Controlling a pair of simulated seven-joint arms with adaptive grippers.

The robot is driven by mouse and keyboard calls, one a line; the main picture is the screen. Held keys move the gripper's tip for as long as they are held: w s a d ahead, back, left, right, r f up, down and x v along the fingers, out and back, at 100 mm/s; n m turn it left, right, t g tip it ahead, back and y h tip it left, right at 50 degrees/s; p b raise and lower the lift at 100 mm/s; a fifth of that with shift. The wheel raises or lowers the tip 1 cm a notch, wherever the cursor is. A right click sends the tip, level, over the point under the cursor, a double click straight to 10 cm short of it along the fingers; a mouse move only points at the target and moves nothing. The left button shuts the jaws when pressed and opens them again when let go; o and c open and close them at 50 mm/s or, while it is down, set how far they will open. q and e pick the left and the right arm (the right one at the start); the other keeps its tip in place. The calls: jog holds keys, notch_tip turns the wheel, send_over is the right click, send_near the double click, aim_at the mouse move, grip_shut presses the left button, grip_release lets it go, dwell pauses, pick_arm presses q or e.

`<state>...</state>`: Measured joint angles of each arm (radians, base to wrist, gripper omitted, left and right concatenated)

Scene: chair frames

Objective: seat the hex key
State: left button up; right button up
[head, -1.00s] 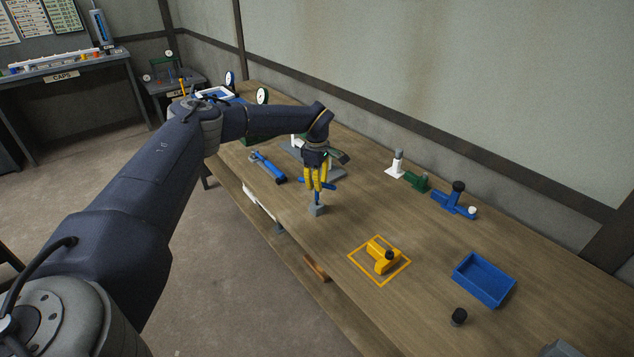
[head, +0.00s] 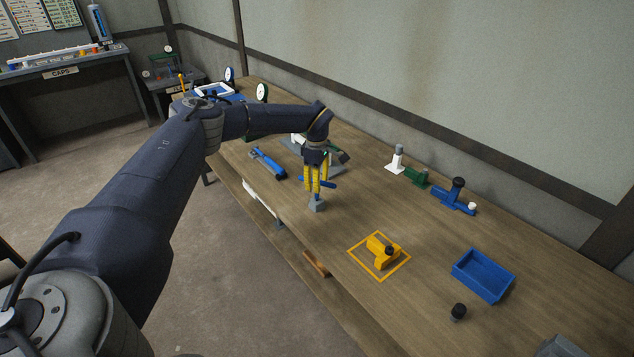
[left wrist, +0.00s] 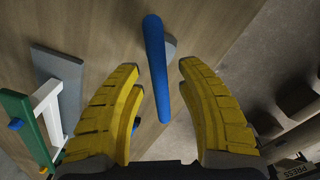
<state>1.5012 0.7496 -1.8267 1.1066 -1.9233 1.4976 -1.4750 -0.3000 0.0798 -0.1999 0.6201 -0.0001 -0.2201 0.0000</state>
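The blue hex key (head: 331,184) stands at a small grey block (head: 317,206) on the bench, its lower shank meeting the block and its long arm lying roughly level. I cannot tell how deep the shank sits. My left gripper (head: 316,190) points down over it, yellow fingers apart. In the left wrist view the blue rod (left wrist: 156,65) runs between the open fingers (left wrist: 158,100), with a gap on both sides. The grey block is mostly hidden behind the rod there. My right gripper is not in view.
A yellow fixture (head: 383,251) stands inside a yellow outlined square. A blue tray (head: 483,290), a dark knob (head: 458,312), and blue (head: 455,197), green (head: 416,178) and white (head: 396,162) parts lie to the right. A blue tool (head: 267,163) lies left of my gripper. Bench between is clear.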

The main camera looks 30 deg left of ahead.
pick_arm(q)
notch_tip(320, 180, up, 12)
dwell(0.9)
jog(key=shift+s, duration=0.1)
